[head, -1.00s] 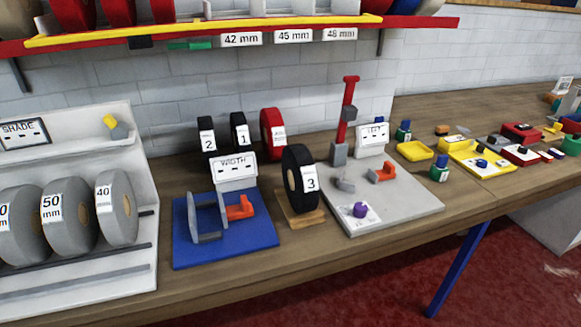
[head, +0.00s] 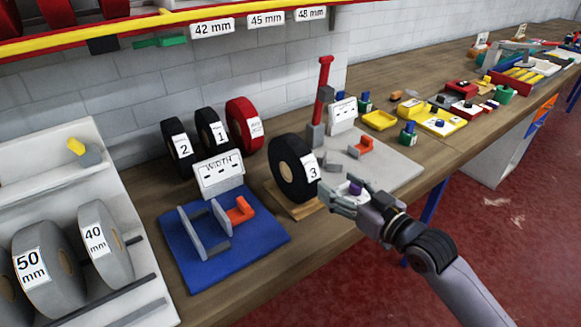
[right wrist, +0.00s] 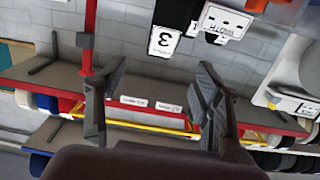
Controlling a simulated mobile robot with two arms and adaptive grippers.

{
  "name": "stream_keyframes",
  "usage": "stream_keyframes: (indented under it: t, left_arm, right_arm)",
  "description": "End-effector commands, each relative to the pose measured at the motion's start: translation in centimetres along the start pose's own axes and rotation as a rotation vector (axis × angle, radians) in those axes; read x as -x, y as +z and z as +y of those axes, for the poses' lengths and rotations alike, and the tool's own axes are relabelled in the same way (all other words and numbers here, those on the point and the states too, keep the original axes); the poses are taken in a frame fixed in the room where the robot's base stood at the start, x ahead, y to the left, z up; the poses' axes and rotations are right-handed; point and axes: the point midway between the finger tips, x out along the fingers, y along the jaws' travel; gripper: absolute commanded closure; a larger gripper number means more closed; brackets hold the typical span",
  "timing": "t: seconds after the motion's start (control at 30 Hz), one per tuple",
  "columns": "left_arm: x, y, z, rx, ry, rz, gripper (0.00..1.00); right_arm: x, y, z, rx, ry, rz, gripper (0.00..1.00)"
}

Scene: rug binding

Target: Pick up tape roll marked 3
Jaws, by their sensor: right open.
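The black tape roll marked 3 (head: 289,169) stands upright on a small wooden stand (head: 305,209) on the bench, its white label facing the front right. It also shows at the top of the right wrist view (right wrist: 178,14), where the picture is upside down. My right gripper (head: 342,196) is just right of the roll in the head view, close to its label. Its fingers are apart and empty in the right wrist view (right wrist: 160,82). I cannot tell whether a finger touches the roll. My left gripper is out of view.
Black rolls marked 2 (head: 178,150) and 1 (head: 212,131) and a red roll (head: 243,126) stand behind. A blue WIDTH fixture (head: 262,243) lies to the left. A grey board (head: 400,172) with a red post (head: 324,85) is behind my right gripper.

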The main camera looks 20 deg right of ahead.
Motion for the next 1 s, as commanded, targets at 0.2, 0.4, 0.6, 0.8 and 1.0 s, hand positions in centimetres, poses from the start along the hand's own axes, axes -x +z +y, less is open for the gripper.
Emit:
stream_keyframes:
  t: [0.2, 0.4, 0.6, 0.8, 1.0]
  left_arm:
    - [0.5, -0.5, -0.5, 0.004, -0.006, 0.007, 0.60]
    - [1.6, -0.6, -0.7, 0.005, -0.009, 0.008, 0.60]
    - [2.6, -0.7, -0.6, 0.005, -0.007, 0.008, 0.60]
    - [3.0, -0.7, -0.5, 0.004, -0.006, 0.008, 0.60]
    - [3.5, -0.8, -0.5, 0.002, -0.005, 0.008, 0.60]
  right_arm:
    - [-1.1, -3.6, 0.3, 0.000, -0.018, 0.085, 0.39]
    - [-5.1, -4.0, 0.2, 0.001, -0.018, 0.085, 0.39]
    - [-9.4, -4.3, 0.1, 0.001, -0.017, 0.084, 0.39]
    - [-11.9, -4.1, 0.0, 0.001, -0.019, 0.081, 0.39]
    - [-13.1, -4.0, 0.1, 0.002, -0.017, 0.080, 0.39]
